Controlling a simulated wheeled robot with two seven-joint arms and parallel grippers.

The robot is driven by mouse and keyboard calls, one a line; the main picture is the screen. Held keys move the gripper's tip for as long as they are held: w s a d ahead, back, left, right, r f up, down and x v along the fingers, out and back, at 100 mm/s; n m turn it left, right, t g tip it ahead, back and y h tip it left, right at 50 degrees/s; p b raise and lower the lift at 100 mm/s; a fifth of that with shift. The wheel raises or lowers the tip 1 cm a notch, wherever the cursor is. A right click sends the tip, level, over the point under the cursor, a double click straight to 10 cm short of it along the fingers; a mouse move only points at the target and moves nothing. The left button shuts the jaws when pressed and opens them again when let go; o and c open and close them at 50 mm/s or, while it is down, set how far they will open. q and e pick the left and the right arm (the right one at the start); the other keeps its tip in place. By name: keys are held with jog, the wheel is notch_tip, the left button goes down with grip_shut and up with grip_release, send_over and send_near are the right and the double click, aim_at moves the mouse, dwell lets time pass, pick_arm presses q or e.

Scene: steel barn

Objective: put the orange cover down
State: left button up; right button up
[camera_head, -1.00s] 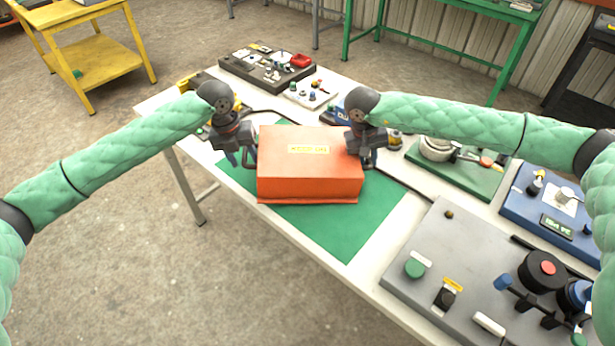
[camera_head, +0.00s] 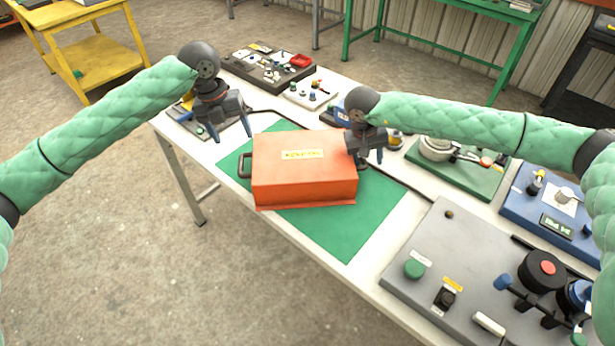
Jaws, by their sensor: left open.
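The orange cover (camera_head: 304,178) is a box with a yellow label on top. It sits on the green mat (camera_head: 345,240) in the middle of the table and looks flat on it. Its dark left handle (camera_head: 244,165) is in plain view with nothing around it. My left gripper (camera_head: 229,136) is open and empty, above and to the left of that handle, apart from the cover. My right gripper (camera_head: 370,161) is at the cover's right end, by the handle there. The gripper mostly hides that handle, and I cannot tell whether the fingers are closed on it.
A grey control panel (camera_head: 430,240) fills the table's near right. A green-based device (camera_head: 470,175) and a blue box (camera_head: 530,210) stand to the right. A dark panel (camera_head: 262,72) and a white panel (camera_head: 311,92) lie behind. Bare mat shows in front of the cover.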

jog(key=o, duration=0.4)
jog(key=shift+o, duration=0.2)
jog(key=v, duration=1.2)
jog(key=shift+a, duration=0.15)
